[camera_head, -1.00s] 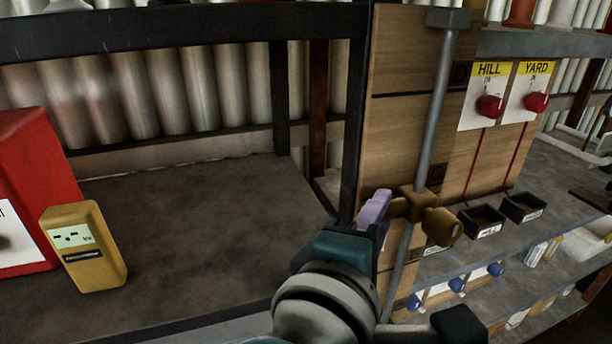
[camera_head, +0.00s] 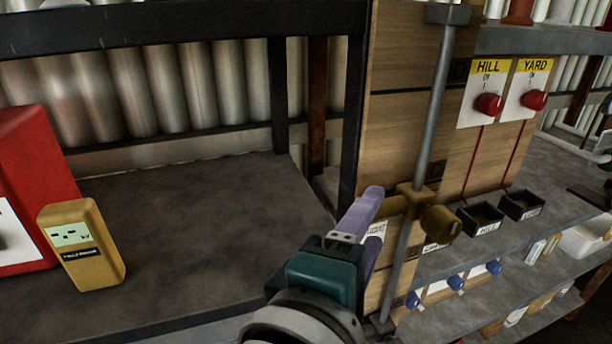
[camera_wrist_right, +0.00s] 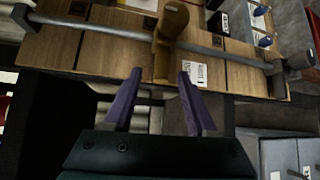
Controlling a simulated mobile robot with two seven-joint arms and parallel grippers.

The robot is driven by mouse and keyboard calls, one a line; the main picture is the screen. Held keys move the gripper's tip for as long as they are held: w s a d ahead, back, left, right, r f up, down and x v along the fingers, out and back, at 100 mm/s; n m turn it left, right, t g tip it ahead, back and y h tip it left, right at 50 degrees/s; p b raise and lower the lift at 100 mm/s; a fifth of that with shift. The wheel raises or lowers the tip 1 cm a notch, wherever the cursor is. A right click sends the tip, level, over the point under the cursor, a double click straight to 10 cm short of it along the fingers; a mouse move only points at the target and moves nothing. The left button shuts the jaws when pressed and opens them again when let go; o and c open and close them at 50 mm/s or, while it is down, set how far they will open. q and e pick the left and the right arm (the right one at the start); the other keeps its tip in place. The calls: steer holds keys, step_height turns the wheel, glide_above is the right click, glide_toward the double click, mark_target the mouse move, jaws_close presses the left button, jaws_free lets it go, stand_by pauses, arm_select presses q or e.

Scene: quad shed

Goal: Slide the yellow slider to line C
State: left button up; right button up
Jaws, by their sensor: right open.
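The yellow-brown slider (camera_head: 418,200) sits on a grey rod (camera_head: 432,110) that runs up the front of a wooden board (camera_head: 405,60). It has a round knob on the right and a bar reaching left. My right gripper (camera_head: 370,215) is open, with purple fingers just left of the slider. In the right wrist view the slider's bar (camera_wrist_right: 165,45) points toward the gap between the open fingertips (camera_wrist_right: 159,75), and nothing is gripped. Dark lines and small dark squares mark the board. My left gripper is out of view.
Blue knobs line a lower shelf. A yellow meter (camera_head: 82,245) and red box (camera_head: 35,190) stand left on a mostly bare dark bench (camera_head: 190,240).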

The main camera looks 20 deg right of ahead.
steer(key=f+v, duration=0.1)
steer(key=v, duration=0.5)
steer(key=shift+s+r+b, duration=0.2)
steer(key=shift+r+b, duration=0.1)
steer(key=shift+r, duration=0.25)
steer(key=shift+f, duration=0.1)
